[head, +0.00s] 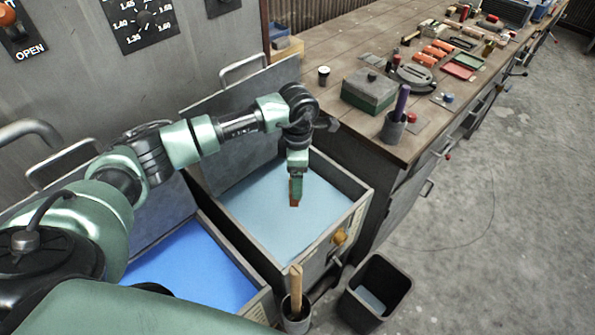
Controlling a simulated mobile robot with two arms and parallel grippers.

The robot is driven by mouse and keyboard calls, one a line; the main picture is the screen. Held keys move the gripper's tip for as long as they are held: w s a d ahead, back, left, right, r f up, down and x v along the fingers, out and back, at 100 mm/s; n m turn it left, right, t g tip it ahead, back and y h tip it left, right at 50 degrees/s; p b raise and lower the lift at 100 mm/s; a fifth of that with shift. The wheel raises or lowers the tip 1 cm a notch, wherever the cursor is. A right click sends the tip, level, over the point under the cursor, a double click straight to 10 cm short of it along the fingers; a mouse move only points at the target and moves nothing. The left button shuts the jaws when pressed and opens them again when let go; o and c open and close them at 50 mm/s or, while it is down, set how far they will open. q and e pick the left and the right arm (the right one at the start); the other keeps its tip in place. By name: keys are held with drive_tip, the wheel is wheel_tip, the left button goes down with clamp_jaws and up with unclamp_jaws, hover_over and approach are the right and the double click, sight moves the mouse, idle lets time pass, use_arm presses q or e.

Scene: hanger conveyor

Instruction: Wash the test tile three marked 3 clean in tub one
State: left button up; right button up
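My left arm reaches in from the left, over a tub of pale blue liquid (265,215). My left gripper (295,200) points straight down over the liquid, near the tub's right side. A small brown-red piece shows at its tip; I cannot tell whether this is a tile or part of the fingers. No number 3 can be read. A second tub with deeper blue liquid (190,268) stands nearer, at the lower left. I cannot read which tub is number one. My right gripper is out of view.
A wooden bench (345,100) on the right holds a green box (369,92), a cup with a purple-handled tool (393,128) and several small items. A black bin (376,290) and a holder with a wooden-handled tool (296,308) stand in front of the tubs. The floor at right is clear.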

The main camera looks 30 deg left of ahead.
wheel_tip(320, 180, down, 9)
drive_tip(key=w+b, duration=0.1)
drive_tip(key=b, duration=0.7)
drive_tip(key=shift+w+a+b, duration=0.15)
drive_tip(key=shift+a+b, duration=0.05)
drive_tip(key=shift+b, duration=0.1)
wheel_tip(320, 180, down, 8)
drive_tip(key=b, duration=0.8)
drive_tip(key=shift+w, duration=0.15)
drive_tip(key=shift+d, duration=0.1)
idle(3.7)
idle(0.7)
